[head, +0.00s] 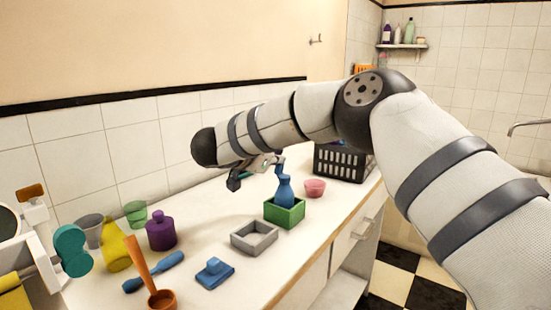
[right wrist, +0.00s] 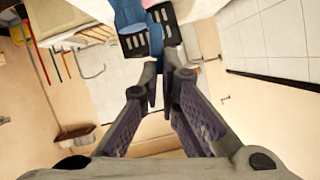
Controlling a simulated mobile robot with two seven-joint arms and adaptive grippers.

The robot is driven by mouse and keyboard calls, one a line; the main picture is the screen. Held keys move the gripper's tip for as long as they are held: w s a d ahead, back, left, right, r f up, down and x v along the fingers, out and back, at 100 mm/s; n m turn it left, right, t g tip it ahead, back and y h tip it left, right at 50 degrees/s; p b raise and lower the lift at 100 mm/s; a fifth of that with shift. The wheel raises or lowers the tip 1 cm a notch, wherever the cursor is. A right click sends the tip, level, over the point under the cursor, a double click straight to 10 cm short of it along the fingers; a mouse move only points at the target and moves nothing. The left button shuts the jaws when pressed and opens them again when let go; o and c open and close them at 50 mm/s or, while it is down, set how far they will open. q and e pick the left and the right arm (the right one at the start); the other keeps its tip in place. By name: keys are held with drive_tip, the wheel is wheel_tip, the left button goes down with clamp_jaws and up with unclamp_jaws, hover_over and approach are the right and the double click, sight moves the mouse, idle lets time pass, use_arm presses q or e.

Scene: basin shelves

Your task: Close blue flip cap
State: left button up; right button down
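The blue bottle (head: 284,193) stands upright in a green square box (head: 285,212) on the counter. Its blue flip cap (head: 279,166) sticks up above the neck, open. My right gripper (head: 235,183) is just left of the cap, with its dark fingers low under the wrist. In the right wrist view my right gripper's fingertips (right wrist: 149,35) lie close together, seemingly shut and empty. Blue parts of the bottle (right wrist: 126,14) show beside and behind the tips; contact cannot be told. My left gripper is not in view.
A grey square box (head: 254,248) and a blue block (head: 214,273) lie in front. A pink cup (head: 315,188) and black basket (head: 342,163) stand right. A purple bottle (head: 160,232) and several utensils crowd the left. The wall runs behind the counter.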

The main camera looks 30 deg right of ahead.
sight(284, 195)
drive_tip(key=shift+s, duration=0.1)
drive_tip(key=m, duration=0.1)
drive_tip(key=s+t, duration=0.1)
drive_tip(key=m, duration=0.1)
drive_tip(key=shift+s+d+f+m+t, duration=0.25)
drive_tip(key=shift+d+m+t, duration=0.05)
drive_tip(key=shift+t, duration=0.1)
drive_tip(key=shift+s+d+f+m+t+h, duration=0.15)
drive_tip(key=shift+s+f+m+t, duration=0.45)
drive_tip(key=shift+m, duration=0.85)
drive_tip(key=shift+s+d+f+m+t+h, duration=0.1)
drive_tip(key=shift+s+d+f+m+t, duration=0.15)
drive_tip(key=shift+f+m+t, duration=0.85)
drive_tip(key=shift+s+d+f+m+t+h, duration=0.2)
drive_tip(key=shift+s+m+t, duration=0.25)
drive_tip(key=shift+m, duration=1.3)
drive_tip(key=shift+a+f, duration=0.1)
drive_tip(key=c, duration=1.8)
unclamp_jaws()
